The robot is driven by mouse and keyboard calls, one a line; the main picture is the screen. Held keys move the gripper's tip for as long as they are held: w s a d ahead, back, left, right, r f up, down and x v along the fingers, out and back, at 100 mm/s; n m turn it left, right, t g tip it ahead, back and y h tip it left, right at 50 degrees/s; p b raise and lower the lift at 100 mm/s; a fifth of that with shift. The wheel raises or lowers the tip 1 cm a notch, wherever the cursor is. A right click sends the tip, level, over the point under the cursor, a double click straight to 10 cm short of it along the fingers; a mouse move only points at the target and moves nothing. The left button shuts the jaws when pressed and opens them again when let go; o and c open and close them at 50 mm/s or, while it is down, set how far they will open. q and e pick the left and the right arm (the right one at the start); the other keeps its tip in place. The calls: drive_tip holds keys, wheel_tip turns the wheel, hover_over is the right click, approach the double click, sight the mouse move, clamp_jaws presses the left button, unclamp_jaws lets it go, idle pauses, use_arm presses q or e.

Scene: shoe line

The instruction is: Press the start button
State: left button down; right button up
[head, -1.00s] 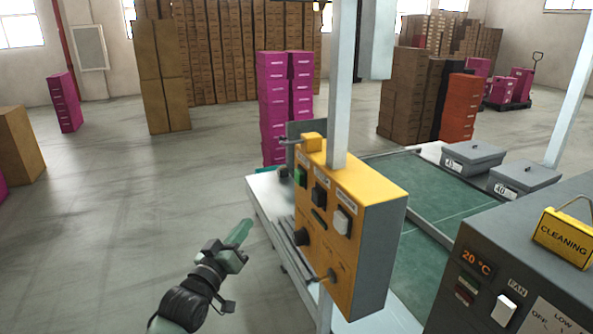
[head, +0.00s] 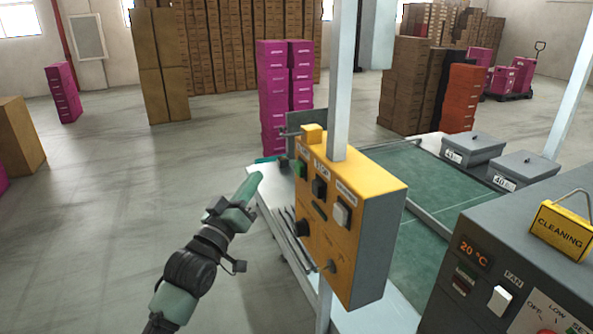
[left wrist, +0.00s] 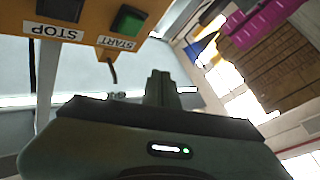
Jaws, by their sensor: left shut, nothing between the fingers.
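The yellow control box (head: 352,230) hangs on a white post above the line. The green start button (head: 300,168) is at the upper left of its face, with a black button (head: 319,188) and a white switch (head: 342,214) to its right. In the left wrist view the start button (left wrist: 128,20) is at the top, beside its START label (left wrist: 117,42) and the STOP label (left wrist: 55,31). My left gripper (head: 254,179) is shut and empty, to the left of the box and apart from the button. My right gripper is not in view.
A grey machine (head: 520,270) with a fan switch and a yellow CLEANING sign (head: 562,236) stands at the right. The green conveyor (head: 425,240) lies behind the box. Pink boxes (head: 273,100) are stacked beyond it.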

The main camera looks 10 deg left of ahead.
sight(300, 169)
use_arm(q)
drive_tip(key=w+d, duration=0.3)
drive_tip(key=d, duration=0.2)
drive_tip(key=shift+w+d, duration=0.3)
drive_tip(key=shift+w, duration=0.1)
idle(1.8)
drive_tip(key=shift+w+d, duration=0.2)
drive_tip(key=shift+d, duration=0.15)
